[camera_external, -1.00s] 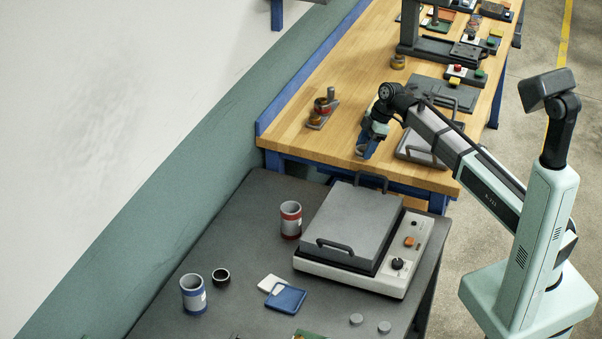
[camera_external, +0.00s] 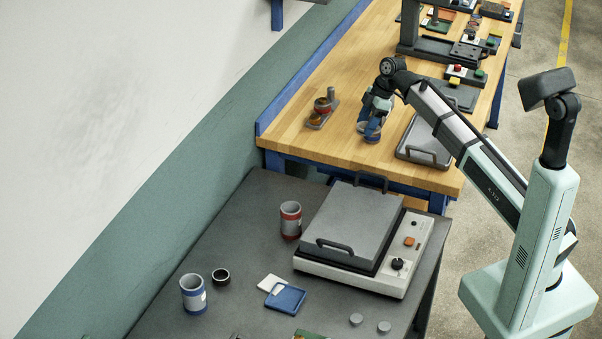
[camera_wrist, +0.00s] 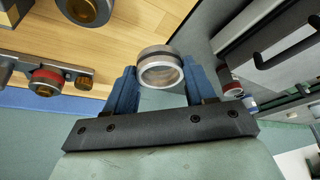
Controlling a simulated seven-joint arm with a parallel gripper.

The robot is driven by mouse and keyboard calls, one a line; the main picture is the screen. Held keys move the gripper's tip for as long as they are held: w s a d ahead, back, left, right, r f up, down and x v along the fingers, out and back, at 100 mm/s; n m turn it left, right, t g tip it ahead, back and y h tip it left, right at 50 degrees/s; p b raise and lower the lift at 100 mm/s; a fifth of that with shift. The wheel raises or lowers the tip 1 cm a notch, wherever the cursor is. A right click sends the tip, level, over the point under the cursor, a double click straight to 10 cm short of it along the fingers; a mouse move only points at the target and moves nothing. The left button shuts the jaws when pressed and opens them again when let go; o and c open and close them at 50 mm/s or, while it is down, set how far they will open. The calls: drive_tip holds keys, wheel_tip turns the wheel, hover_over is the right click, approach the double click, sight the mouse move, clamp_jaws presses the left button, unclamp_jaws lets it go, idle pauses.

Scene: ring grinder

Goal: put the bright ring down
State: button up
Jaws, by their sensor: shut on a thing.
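My gripper (camera_external: 372,134) is over the wooden bench, near its front edge, pointing down. In the wrist view my gripper (camera_wrist: 160,85) has its two blue fingers shut on the bright ring (camera_wrist: 160,72), which has a shiny silver rim and a darker band behind. In the external view the ring is small and mostly covered by the fingers. I cannot tell whether it touches the bench top.
A grey holder (camera_external: 316,125) with stacked rings and a post stands to the left; it also shows in the wrist view (camera_wrist: 82,78). Another dark ring with a brass-coloured bore (camera_wrist: 88,10) lies on the wood. A grey tray (camera_external: 420,145) is close on the right.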

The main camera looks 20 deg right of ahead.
drive_tip(key=r, duration=0.1)
drive_tip(key=n+g, duration=0.2)
drive_tip(key=n, duration=0.3)
hover_over(241, 239)
drive_tip(key=d, duration=0.1)
wheel_tip(241, 239, down, 8)
drive_tip(key=f, duration=0.1)
drive_tip(key=shift+w+d+f, duration=0.1)
drive_tip(key=shift+d+f, duration=0.05)
drive_tip(key=shift+f, duration=4.2)
drive_tip(key=shift+f, duration=0.1)
drive_tip(key=o, duration=1.1)
